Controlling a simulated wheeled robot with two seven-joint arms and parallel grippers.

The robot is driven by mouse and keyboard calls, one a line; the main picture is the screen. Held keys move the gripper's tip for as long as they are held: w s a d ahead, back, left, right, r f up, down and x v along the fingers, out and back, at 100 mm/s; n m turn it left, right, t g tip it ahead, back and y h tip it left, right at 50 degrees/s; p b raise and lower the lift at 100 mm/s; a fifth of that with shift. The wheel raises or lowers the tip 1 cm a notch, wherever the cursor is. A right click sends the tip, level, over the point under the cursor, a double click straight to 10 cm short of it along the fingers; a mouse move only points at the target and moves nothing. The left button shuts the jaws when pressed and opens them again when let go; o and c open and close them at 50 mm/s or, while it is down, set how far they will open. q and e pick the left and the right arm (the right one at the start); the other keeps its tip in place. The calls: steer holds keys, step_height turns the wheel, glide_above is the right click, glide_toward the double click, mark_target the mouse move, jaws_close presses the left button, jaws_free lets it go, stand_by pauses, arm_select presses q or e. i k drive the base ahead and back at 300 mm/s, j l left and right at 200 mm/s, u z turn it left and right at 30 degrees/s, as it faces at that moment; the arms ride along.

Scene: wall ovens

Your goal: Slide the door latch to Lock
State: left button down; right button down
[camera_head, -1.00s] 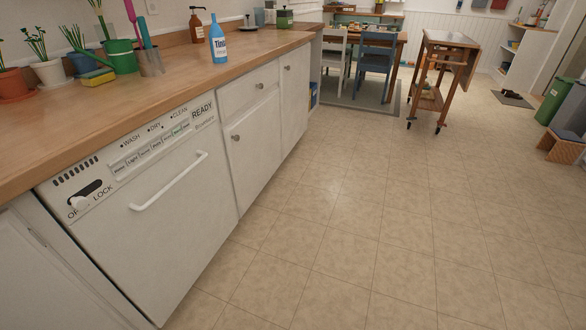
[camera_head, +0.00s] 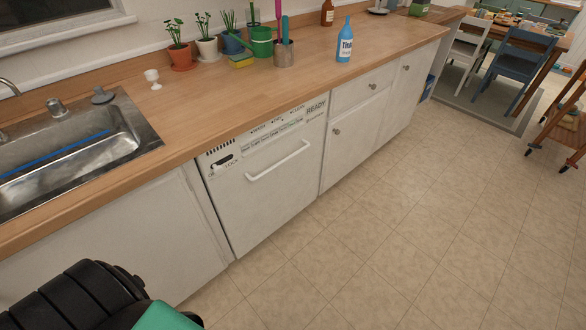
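A white dishwasher (camera_head: 262,195) stands under the wooden counter, its door shut, with a white bar handle (camera_head: 278,162) across the front. The door latch (camera_head: 222,165) is at the panel's upper left, a white knob in a dark slot above the words OFF and LOCK. The knob appears toward the slot's left end, on the OFF side, though it is small here. Part of my own body, black and green, shows at the bottom left. Neither gripper is in view.
A sink (camera_head: 80,150) is set in the counter (camera_head: 200,110) at left. Potted plants, a green watering can (camera_head: 262,42) and a blue bottle (camera_head: 345,42) stand on the counter. The tiled floor (camera_head: 400,220) before the dishwasher is clear. A wooden cart (camera_head: 562,125) is at the far right.

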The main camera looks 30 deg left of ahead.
mark_target(218, 170)
steer(key=u, duration=1.45)
